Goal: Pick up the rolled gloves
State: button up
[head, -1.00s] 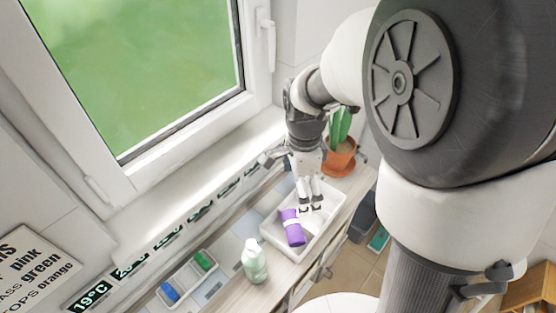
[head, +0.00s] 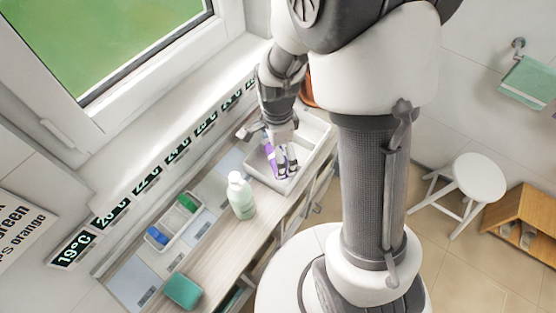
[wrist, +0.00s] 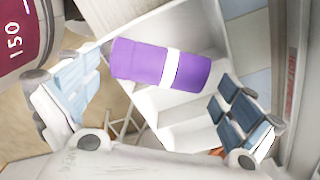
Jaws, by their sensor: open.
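The rolled gloves are a purple roll with a white band. They show in the wrist view (wrist: 135,61) and, partly hidden by my fingers, in the head view (head: 270,151). They lie in a white tray (head: 314,133) on the wooden counter. My gripper (head: 284,168) is over the tray, pointing down, with its fingers open. In the wrist view the roll lies beyond and between the open fingertips (wrist: 157,80), nearer the left finger. I cannot tell whether a finger touches it.
A pale green bottle (head: 241,197) stands just left of the tray. Further left are a small tray with a green item (head: 187,203) and a blue item (head: 157,235), and a teal box (head: 183,290). Temperature signs (head: 147,179) line the window side.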

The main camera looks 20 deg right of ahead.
notch_tip(320, 180, down, 2)
jog(key=shift+f, duration=0.2)
jog(key=shift+c, duration=0.4)
jog(key=c, duration=0.8)
jog(key=shift+r, duration=0.1)
jog(key=shift+r, duration=0.1)
notch_tip(320, 180, up, 20)
jog(key=p, duration=0.5)
